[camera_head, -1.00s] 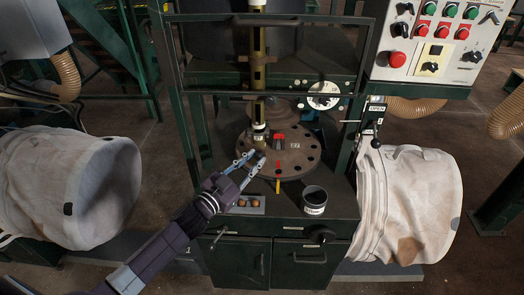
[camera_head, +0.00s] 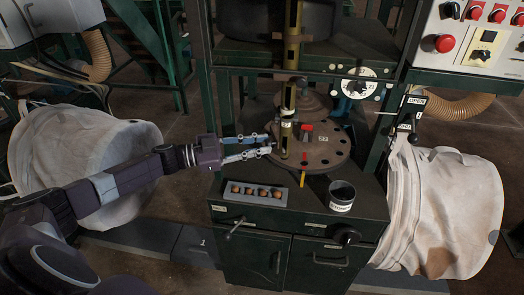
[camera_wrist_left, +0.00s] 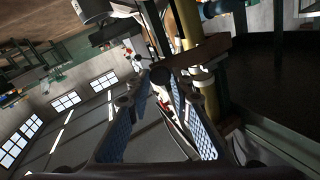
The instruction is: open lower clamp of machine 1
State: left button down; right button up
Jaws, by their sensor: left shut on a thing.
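A brass column (camera_head: 291,60) stands over the round drilled plate (camera_head: 325,158) of the machine. The lower clamp (camera_head: 287,128) is at the column's lower end, just above the plate. My left gripper (camera_head: 269,144) reaches in from the left with its fingertips at the clamp. In the left wrist view its blue-padded fingers (camera_wrist_left: 160,88) are closed in on a small dark piece beside the yellow column (camera_wrist_left: 187,25). The fingers partly hide that piece, and the clamp's state is unclear. My right gripper is not in view.
On the cabinet top are a tray (camera_head: 256,192) with several small round pieces and a dark cup (camera_head: 342,195). A red-and-yellow handle (camera_head: 303,170) sticks out from the plate. White bulk bags (camera_head: 435,210) hang on both sides. A control panel (camera_head: 470,40) is upper right.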

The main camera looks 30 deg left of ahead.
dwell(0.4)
pick_arm(q)
jog(key=c, duration=1.7)
grip_release()
jog(key=shift+w, duration=0.1)
jog(key=v, duration=1.2)
jog(key=shift+c, duration=0.2)
